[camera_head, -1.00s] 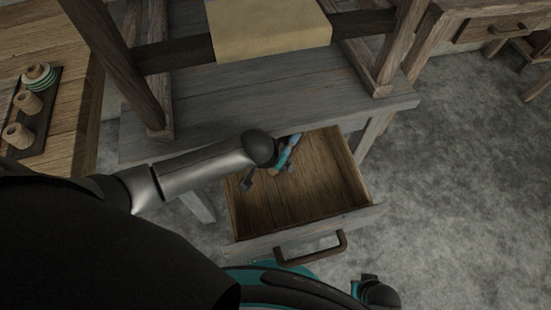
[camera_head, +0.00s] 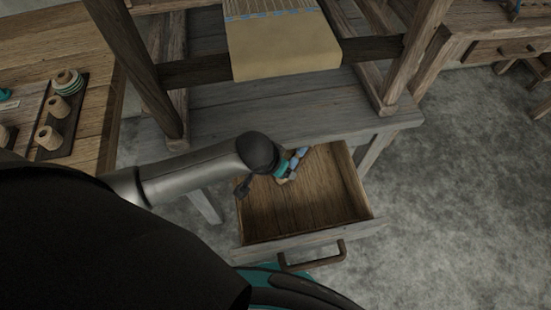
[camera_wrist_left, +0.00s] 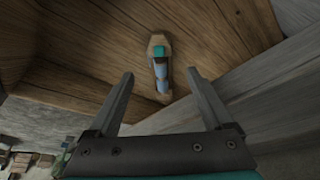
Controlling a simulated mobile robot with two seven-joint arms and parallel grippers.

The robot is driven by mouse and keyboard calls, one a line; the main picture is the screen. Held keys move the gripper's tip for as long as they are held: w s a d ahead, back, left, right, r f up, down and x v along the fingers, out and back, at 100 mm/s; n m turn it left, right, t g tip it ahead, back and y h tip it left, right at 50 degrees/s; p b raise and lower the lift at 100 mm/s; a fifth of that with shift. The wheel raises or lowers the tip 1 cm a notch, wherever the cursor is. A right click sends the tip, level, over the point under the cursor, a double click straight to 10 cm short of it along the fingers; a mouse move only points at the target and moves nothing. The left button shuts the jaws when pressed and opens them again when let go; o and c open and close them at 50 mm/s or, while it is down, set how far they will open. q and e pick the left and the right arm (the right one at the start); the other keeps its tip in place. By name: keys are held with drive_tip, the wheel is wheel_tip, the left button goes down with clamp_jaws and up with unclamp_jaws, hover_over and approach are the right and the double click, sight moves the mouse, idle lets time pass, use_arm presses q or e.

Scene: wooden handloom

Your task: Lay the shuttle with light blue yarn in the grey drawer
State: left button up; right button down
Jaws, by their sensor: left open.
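The shuttle with light blue yarn (camera_wrist_left: 161,72) lies on the wooden floor of the grey drawer (camera_wrist_left: 88,60), as the left wrist view shows. It has a pale wooden body, light blue yarn and a teal part near one end. My left gripper (camera_wrist_left: 159,74) is open, its two fingers apart on either side of the shuttle in that view, with no visible contact. In the head view my left arm reaches over the left part of the open drawer (camera_head: 310,239) and partly hides what lies there. My right gripper is not in view.
The drawer is pulled out under a grey bench (camera_head: 290,110) carrying the loom frame with cream cloth (camera_head: 285,52). A wooden table at left holds a dark tray (camera_head: 66,130) with spools. Another table with a drawer (camera_head: 500,50) stands at upper right. Floor right of the drawer is clear.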

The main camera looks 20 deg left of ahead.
use_arm(q)
drive_tip(key=shift+p+v, duration=0.55)
drive_tip(key=shift+v, duration=1.15)
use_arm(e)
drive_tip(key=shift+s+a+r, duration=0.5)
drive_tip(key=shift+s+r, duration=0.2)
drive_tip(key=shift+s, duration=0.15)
